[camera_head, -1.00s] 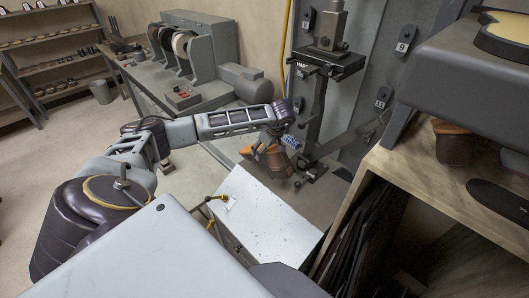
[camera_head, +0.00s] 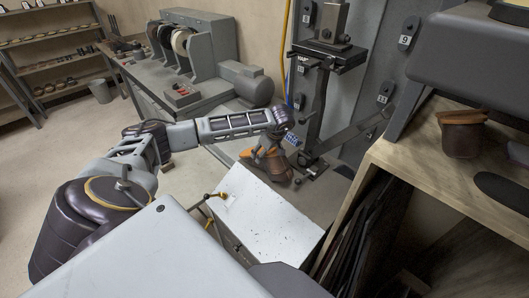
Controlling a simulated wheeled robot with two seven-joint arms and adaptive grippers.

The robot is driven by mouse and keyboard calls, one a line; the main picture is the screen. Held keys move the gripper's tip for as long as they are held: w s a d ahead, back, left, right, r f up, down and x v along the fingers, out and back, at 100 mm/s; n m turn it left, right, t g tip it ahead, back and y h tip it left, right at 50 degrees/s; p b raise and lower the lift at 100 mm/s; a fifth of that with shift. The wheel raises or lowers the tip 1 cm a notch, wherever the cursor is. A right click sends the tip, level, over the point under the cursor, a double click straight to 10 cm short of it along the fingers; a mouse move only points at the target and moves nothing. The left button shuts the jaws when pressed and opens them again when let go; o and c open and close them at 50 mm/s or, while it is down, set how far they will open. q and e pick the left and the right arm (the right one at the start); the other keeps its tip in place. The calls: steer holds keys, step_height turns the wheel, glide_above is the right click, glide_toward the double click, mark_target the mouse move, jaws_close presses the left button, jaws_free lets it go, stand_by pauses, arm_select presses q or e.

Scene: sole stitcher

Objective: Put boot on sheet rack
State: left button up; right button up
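My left gripper (camera_head: 268,151) reaches in from the left, pointing down at a brown boot (camera_head: 276,168) with orange parts, in the middle of the view. Its fingers lie against the boot's upper part and appear closed on it, though they are small and partly hidden. The boot is at the far edge of a white-topped box. I cannot tell whether it touches the top. The wooden rack (camera_head: 427,160) at the right has dark sheets (camera_head: 372,238) standing under its top. My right gripper is not in view.
Another brown boot (camera_head: 462,133) stands on the wooden rack top beside dark sole-shaped pieces. A large grey machine (camera_head: 465,65) overhangs that top. The white box top (camera_head: 265,222) is largely clear. A dark metal press stand (camera_head: 322,95) rises behind the gripper.

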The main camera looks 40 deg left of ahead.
arm_select(q)
steer(key=o, duration=1.5)
steer(key=shift+o, duration=0.8)
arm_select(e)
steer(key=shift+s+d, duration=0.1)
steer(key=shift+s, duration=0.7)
arm_select(q)
steer(key=shift+r, duration=0.1)
steer(key=v, duration=1)
steer(key=shift+d+r, duration=0.1)
steer(key=shift+r, duration=0.15)
steer(key=shift+d+r, duration=0.2)
steer(key=shift+r, duration=0.35)
steer(key=shift+s+r, duration=0.1)
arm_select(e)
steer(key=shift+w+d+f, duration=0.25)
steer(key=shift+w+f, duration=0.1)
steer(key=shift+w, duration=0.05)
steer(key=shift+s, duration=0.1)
